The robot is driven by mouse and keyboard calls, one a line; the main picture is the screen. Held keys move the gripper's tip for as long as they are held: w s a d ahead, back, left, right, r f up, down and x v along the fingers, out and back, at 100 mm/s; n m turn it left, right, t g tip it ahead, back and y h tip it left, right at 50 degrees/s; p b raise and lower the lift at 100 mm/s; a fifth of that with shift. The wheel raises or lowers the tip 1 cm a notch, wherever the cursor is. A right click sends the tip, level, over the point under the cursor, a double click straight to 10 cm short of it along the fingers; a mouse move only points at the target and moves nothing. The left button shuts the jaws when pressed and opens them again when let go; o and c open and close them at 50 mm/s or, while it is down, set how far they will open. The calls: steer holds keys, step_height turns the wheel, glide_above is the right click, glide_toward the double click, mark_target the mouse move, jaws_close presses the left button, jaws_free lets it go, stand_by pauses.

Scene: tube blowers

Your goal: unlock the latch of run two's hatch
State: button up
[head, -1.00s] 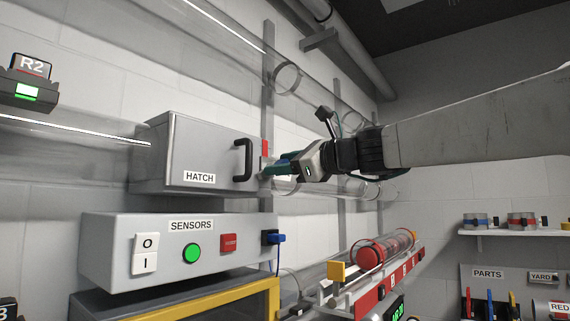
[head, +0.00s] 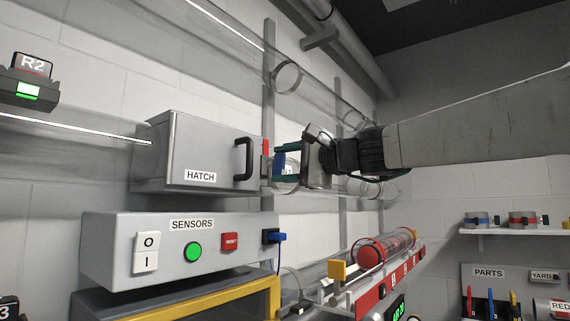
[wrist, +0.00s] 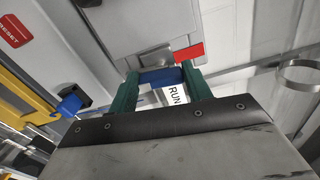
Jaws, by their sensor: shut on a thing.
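The hatch (head: 190,150) is a grey box on the tube, labelled HATCH, with a black handle (head: 243,159) on its front; its lid looks closed. My gripper (head: 280,163) is at the hatch's right end, with green fingers above and below a blue latch lever. In the wrist view, the fingers (wrist: 160,88) are shut on the blue latch lever (wrist: 160,76), one on each side. A metal latch piece (wrist: 156,58) and a red patch (wrist: 189,52) sit just beyond it. A RUN label (wrist: 175,95) is partly hidden by a finger.
The sensors box (head: 110,250) stands below the hatch, with a green button (head: 193,252), a red reset button (head: 229,241) and a blue plug (head: 274,237). A rack with a red-ended carrier (head: 369,252) is lower right. A clear tube (head: 330,95) runs above.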

steer(key=shift+f+n, duration=0.1)
steer(key=shift+n, duration=0.5)
steer(key=o, duration=1)
steer(key=shift+d, duration=0.1)
steer(key=v, duration=0.7)
steer(key=shift+s+d, duration=0.25)
